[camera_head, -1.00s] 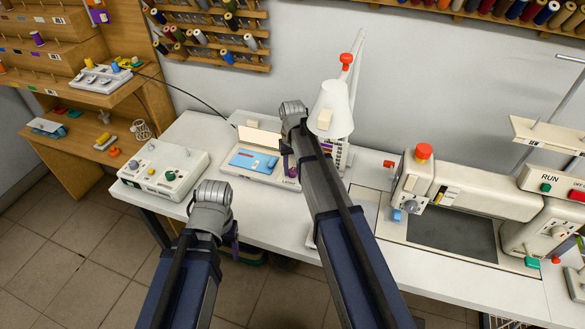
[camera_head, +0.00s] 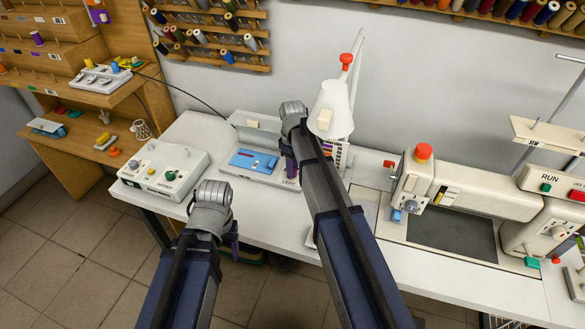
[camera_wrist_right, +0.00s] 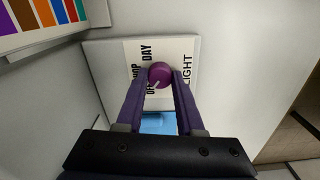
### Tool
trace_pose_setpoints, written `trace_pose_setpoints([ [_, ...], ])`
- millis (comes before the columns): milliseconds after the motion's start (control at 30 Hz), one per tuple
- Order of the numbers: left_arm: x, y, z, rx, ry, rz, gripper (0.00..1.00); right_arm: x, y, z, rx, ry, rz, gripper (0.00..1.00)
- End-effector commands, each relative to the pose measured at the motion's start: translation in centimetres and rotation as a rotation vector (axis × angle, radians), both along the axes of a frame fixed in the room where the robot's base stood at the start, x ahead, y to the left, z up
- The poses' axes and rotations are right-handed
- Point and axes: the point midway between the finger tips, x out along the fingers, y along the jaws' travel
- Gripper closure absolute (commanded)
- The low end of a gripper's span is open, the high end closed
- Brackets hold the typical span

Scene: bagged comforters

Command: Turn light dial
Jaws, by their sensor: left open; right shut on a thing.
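The light dial (camera_wrist_right: 160,73) is a round purple knob on a white plate (camera_wrist_right: 189,48) in the right wrist view. The plate reads "LIGHT" and carries "DAY", "SHOP" and a partly hidden word that looks like "OFF". A pale mark on the dial points to the lower left, toward that word. My right gripper (camera_wrist_right: 160,84) is shut on the dial, one finger on each side. In the head view it is at the right front of a light box (camera_head: 266,178) with a grey upright panel (camera_head: 258,129). My left gripper (camera_head: 235,241) hangs open and empty before the table's front edge.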

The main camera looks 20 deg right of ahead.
Motion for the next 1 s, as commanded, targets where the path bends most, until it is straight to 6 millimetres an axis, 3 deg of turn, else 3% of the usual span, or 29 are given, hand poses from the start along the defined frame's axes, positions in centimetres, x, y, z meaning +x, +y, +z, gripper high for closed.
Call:
trace_pose_setpoints([
  [333,0.00,0.00,0.00,0.000,0.000,0.000,0.31,-0.01,0.00,0.00,0.000,0.000,0.129,1.00],
  [900,0.00,0.00,0.00,0.000,0.000,0.000,0.31,-0.01,0.01,0.00,0.000,0.000,0.153,1.00],
  [933,0.00,0.00,0.00,0.000,0.000,0.000,0.31,-0.01,0.01,0.00,0.000,0.000,0.153,0.60],
  [1000,0.00,0.00,0.00,0.000,0.000,0.000,0.31,-0.01,0.01,0.00,0.000,0.000,0.153,0.52],
])
